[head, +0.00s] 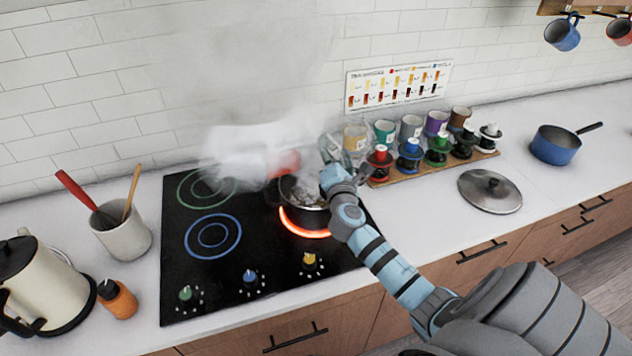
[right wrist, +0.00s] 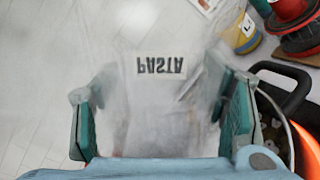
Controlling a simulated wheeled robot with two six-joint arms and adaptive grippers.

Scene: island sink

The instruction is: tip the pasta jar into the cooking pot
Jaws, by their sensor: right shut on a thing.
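The cooking pot (head: 310,217) stands on the glowing front-right burner, with pale pieces and steam in it. The jar's mouth is hidden, and steam and the gripper obscure the jar in the head view. My left gripper is not in view.
A lid (head: 490,190) lies on the counter, with a blue saucepan (head: 555,147) beyond. A utensil crock (head: 122,238), an orange bottle (head: 118,299) and a kettle (head: 45,285) stand left. A red shape (head: 283,163) shows through steam.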

